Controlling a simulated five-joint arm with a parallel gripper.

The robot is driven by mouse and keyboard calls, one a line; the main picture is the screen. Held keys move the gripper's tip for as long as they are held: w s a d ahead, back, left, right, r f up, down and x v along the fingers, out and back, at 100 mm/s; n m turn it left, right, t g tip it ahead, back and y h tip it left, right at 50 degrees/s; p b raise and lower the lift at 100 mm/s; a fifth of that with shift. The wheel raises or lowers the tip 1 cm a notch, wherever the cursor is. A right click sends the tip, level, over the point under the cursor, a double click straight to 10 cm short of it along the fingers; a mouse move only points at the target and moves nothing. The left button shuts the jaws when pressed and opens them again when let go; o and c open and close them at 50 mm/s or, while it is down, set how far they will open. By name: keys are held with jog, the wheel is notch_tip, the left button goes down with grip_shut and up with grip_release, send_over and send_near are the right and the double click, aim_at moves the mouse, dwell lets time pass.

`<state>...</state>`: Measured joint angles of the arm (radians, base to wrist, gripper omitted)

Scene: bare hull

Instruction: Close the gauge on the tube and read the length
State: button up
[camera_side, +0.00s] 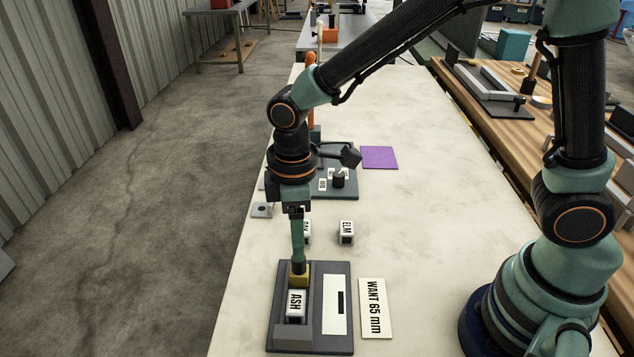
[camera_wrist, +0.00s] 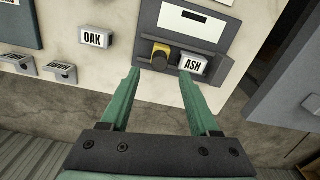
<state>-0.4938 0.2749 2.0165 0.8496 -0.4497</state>
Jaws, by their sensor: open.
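The gauge (camera_side: 310,340) is a dark grey base with a yellow slider (camera_side: 301,281), a fixed grey block at its near end and a white strip (camera_side: 336,289) with a black mark. The white tube labelled ASH (camera_side: 295,304) lies between the slider and the fixed block. A card (camera_side: 376,308) beside the gauge reads "WANT 65 mm". My gripper (camera_side: 298,266) points down at the yellow slider. In the wrist view my gripper (camera_wrist: 160,74) is open, with the yellow slider (camera_wrist: 161,50) between and just beyond the fingertips. ASH (camera_wrist: 193,66) is beside the right fingertip.
White pieces labelled ELM (camera_side: 346,232) and OAK (camera_wrist: 95,40) stand behind the gauge. Small grey brackets (camera_side: 262,210) sit at the left table edge. A purple square (camera_side: 379,157) and a dark fixture (camera_side: 345,188) are farther back. The table's right middle is clear.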

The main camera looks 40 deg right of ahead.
aim_at(299, 269)
jog(key=shift+f, duration=2.7)
jog(key=c, duration=0.9)
jog(key=s+a, duration=0.3)
jog(key=shift+s+a, duration=0.2)
jog(key=o, duration=0.5)
jog(key=shift+s+a, duration=0.35)
jog(key=shift+a, duration=0.05)
